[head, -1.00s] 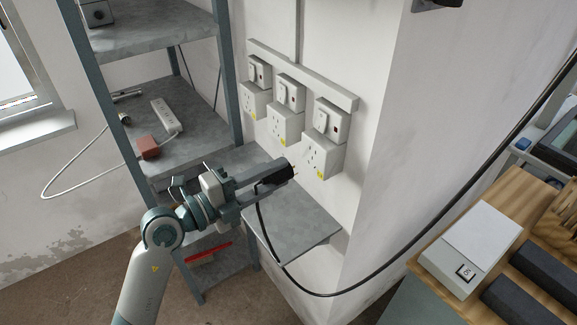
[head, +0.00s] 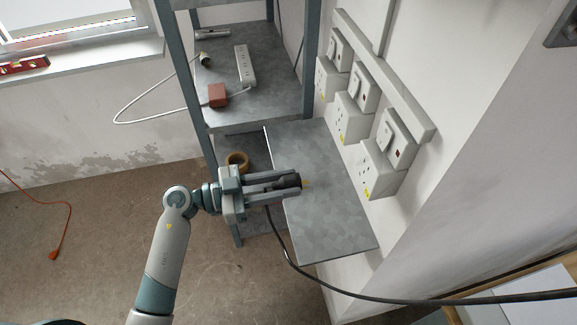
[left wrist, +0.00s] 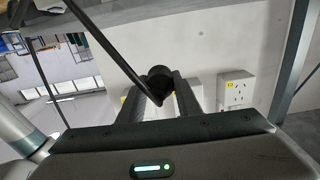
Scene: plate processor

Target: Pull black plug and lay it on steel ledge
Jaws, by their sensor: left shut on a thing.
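My left gripper (head: 292,184) is shut on the black plug (head: 289,181). In the head view the plug shows over the left part of the steel ledge (head: 338,220); its height above the ledge is hard to tell. A black cable (head: 345,289) hangs from the plug and runs off to the right. In the left wrist view the plug's round black end (left wrist: 160,77) sits between the fingers. The wall sockets (head: 378,170) stand to the right of the gripper, apart from the plug. My right gripper is not in view.
A shelf rack (head: 310,60) stands behind, holding a white power strip (head: 244,65) and a brownish-red block (head: 218,95). A roll of tape (head: 237,160) lies on a lower shelf. Most of the ledge top is bare. The wall rises along the ledge's right side.

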